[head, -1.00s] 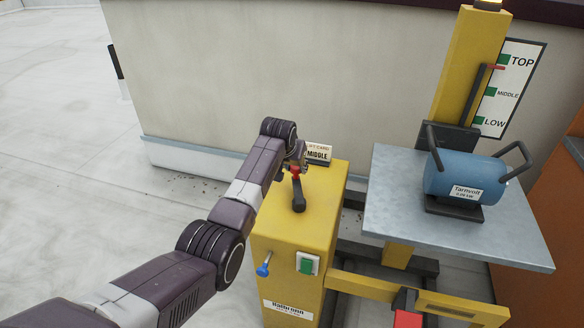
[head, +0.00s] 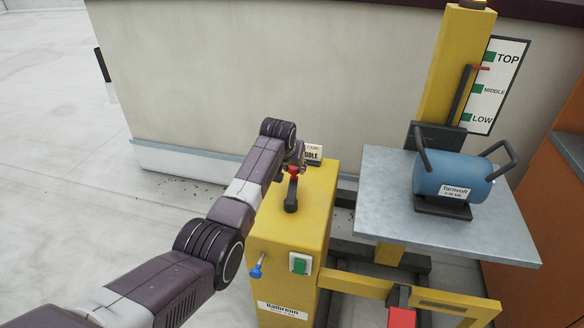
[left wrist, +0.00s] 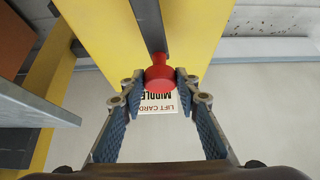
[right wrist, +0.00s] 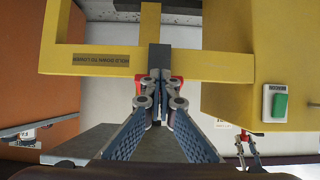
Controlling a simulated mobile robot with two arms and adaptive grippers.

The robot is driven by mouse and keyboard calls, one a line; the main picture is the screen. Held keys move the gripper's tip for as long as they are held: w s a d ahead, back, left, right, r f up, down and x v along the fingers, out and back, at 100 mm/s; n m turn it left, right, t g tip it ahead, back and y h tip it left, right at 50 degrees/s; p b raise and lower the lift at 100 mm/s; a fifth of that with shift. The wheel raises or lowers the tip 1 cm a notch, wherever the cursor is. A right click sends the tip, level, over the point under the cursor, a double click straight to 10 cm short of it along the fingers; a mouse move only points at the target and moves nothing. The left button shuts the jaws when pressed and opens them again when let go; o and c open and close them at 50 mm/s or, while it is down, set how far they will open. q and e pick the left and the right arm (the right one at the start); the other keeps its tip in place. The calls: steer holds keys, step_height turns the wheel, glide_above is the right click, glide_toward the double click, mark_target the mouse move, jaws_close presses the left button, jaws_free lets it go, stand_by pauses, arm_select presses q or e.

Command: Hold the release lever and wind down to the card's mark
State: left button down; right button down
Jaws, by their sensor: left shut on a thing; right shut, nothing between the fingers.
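My left gripper (left wrist: 160,85) is shut on the red knob (left wrist: 159,72) of a dark crank (head: 291,197) on top of the yellow cabinet (head: 308,225). The lift card (head: 313,154), partly hidden behind the gripper, reads MIDDLE. My right gripper (right wrist: 160,85) is shut and empty at the red release lever (head: 402,305), whose red edges show on both sides of the fingers; contact is unclear. The red pointer (head: 481,68) on the scale board (head: 500,85) sits a little below the TOP mark, above MIDDLE. The grey platform (head: 385,215) carries a blue motor (head: 450,175).
The cabinet front has a green switch (head: 300,264) and a blue knob (head: 257,266). A yellow frame beam (head: 350,284) runs low under the platform. An orange structure (head: 545,250) stands at the right. Open roof floor (head: 60,190) lies at the left.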

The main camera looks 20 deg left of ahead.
arm_select(q)
steer(key=shift+d, duration=1.2)
steer(key=shift+s+d, duration=0.1)
steer(key=shift+d, duration=0.75)
steer(key=shift+s+d, duration=0.2)
steer(key=shift+d, duration=0.25)
steer(key=shift+s+d, duration=0.2)
steer(key=shift+d, duration=0.25)
steer(key=shift+f, duration=0.1)
